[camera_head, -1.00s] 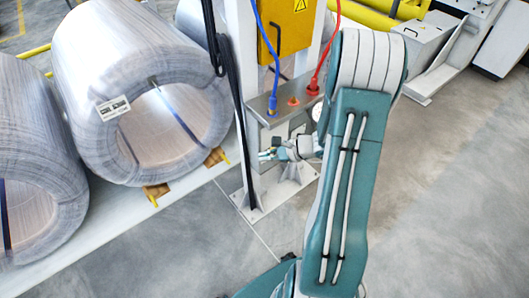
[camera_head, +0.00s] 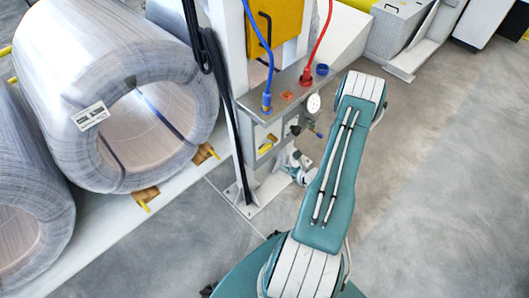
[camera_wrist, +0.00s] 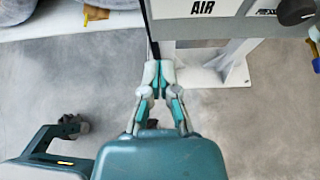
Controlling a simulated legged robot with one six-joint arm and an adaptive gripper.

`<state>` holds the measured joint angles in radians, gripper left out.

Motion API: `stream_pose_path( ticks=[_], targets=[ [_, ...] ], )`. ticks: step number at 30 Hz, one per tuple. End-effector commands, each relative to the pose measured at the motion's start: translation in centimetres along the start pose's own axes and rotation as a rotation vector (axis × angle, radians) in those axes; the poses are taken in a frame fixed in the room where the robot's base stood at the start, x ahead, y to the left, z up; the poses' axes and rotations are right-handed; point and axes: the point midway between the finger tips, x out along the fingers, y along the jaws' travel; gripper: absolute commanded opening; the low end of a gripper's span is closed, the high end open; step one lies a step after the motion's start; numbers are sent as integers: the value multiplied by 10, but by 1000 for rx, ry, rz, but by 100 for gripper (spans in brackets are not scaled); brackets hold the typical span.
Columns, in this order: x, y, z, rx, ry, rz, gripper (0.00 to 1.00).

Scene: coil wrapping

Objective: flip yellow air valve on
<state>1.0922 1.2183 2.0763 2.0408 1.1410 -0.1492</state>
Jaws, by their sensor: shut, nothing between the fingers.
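The yellow air valve (camera_head: 268,143) is a small yellow handle on the front of the grey panel box (camera_head: 250,122), beneath the blue and red hoses. It lies tilted, its right end higher. My gripper (camera_head: 294,158) is below and to the right of the handle in the head view, apart from it and partly hidden by my arm. In the wrist view my gripper (camera_wrist: 158,66) is shut and empty, fingertips together below the plate marked AIR (camera_wrist: 202,8). The yellow handle cannot be made out in the wrist view.
A black knob (camera_wrist: 297,10) is at the upper right of the wrist view. The post's base plate (camera_wrist: 235,75) is on the floor. Open floor (camera_head: 430,190) lies to the right.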

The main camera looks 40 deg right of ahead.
Motion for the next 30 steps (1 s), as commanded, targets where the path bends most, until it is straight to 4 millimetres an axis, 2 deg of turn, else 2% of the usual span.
stream_pose_path(
  ticks=[8,11,27,28,30],
  targets=[
    [1,0,0,-2,0,2,0],
    [8,0,0,-3,0,4,0],
    [97,1,1,-4,-1,5,0],
    [102,1,0,-4,-1,5,0],
    [98,-1,11,-5,-2,1,0]
  ],
)
